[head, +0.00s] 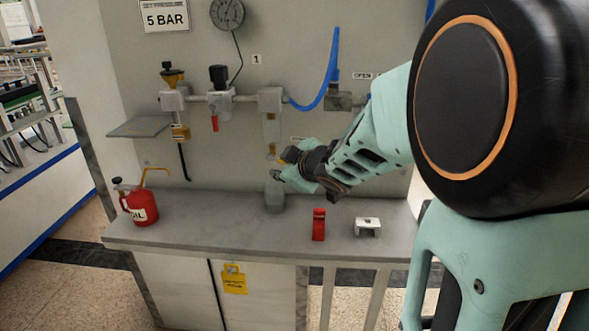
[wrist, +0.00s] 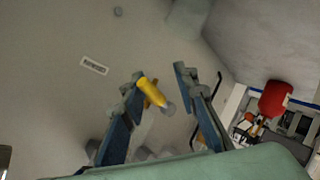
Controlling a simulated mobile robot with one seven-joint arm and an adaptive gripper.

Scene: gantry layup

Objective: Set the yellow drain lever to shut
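The yellow drain lever (wrist: 152,92) shows in the wrist view between my gripper's two fingers, close to the left finger. I cannot tell whether they touch. A grey pivot shows at the lever's lower end. In the head view only a small bit of the yellow lever (head: 281,161) shows beside my gripper (head: 283,165), below the clear bowl on the wall pipe. My gripper (wrist: 160,75) is open, with a clear gap right of the lever.
A small label (wrist: 94,66) is on the wall, too blurred to read. A red oil can (head: 141,206), a red block (head: 319,224) and a white-grey part (head: 367,227) stand on the grey bench (head: 200,218). A blue hose (head: 325,80) hangs above my gripper.

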